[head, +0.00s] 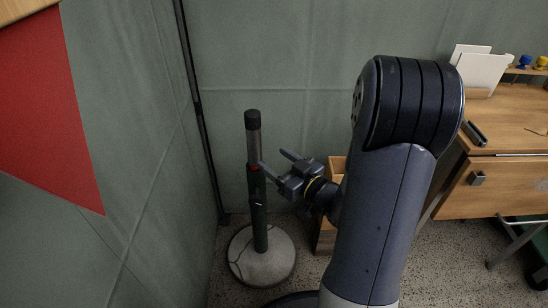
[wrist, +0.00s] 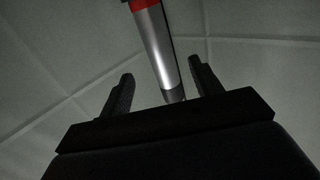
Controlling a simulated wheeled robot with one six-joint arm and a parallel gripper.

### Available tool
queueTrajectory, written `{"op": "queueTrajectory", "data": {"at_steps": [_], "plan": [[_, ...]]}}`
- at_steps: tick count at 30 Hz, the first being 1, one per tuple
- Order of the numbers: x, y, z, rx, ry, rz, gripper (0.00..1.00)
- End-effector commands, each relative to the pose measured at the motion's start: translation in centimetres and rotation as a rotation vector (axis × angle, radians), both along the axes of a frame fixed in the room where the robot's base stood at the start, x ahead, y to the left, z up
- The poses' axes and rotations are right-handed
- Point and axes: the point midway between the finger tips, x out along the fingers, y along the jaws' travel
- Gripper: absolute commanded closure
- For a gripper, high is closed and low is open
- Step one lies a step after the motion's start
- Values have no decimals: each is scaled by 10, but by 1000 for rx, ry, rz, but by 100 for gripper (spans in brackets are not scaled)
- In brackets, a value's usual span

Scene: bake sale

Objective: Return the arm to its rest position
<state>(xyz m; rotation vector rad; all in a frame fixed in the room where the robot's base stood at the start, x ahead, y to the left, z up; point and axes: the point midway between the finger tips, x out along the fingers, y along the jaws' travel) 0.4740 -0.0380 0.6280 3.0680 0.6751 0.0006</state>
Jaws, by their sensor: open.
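My gripper (head: 272,159) is open, at the end of my arm in the middle of the head view, beside a dark upright pole. In the wrist view my gripper's two fingers (wrist: 161,68) stand well apart. The pole's silver section with a red band (wrist: 155,40) shows between them in the picture. I cannot tell how far the pole is from the fingers or whether either touches it. My arm is bent, and its large joint hides part of the wall and desk behind.
The pole (head: 259,215) rises from a round grey base (head: 240,270) on the speckled floor. A wooden box (head: 325,236) stands behind my arm. A wooden desk (head: 500,185) with a drawer is on the right. Green panel walls enclose the left and back. A red pennant (head: 40,110) hangs left.

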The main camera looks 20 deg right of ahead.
Motion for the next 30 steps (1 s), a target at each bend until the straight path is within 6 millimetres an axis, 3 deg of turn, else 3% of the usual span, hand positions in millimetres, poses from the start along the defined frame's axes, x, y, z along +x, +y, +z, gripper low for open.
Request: {"op": "queueTrajectory", "data": {"at_steps": [14,30], "plan": [[8,3,0,-1,-3,2,39],[90,42,-2,-1,-2,4,39]]}}
